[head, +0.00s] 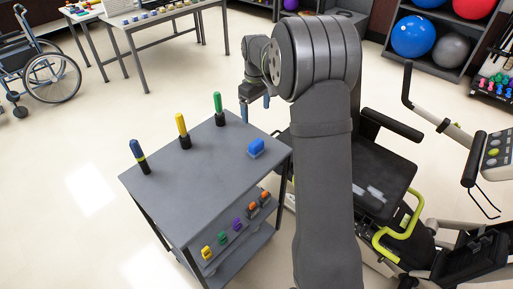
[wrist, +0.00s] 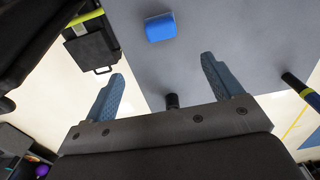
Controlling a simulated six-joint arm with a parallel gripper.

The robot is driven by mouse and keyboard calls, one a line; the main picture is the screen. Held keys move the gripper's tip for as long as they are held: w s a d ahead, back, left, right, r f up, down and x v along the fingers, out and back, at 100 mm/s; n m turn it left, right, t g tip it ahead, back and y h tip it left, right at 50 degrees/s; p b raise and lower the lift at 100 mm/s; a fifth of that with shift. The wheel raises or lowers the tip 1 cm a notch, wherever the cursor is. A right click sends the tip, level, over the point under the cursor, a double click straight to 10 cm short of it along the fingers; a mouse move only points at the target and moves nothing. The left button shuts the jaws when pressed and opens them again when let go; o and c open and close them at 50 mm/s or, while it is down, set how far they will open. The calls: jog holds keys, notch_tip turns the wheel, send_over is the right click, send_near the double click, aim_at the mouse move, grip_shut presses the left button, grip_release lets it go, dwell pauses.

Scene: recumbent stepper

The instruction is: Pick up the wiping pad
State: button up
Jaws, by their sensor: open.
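The wiping pad appears to be the small blue block (head: 256,147) lying on the grey cart top (head: 190,170), near its right edge. It also shows in the wrist view (wrist: 160,27), at the top centre, beyond my fingertips. My gripper (head: 254,104) is above the far end of the cart, farther back than the pad and apart from it. In the wrist view my gripper's two blue fingers (wrist: 162,66) are spread wide with nothing between them.
Green (head: 218,107), yellow (head: 181,131) and blue (head: 139,156) upright handles with dark grips stand along the cart's left side. Small coloured clips (head: 237,224) sit on the shelf below. The recumbent stepper (head: 385,175) stands right of the cart. The cart's middle is clear.

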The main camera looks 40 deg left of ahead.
aim_at(256, 142)
notch_tip(256, 142, down, 11)
jog(key=shift+d+r, duration=0.1)
jog(key=shift+s+d+f, duration=0.1)
jog(key=shift+f, duration=2.7)
jog(key=c, duration=1.1)
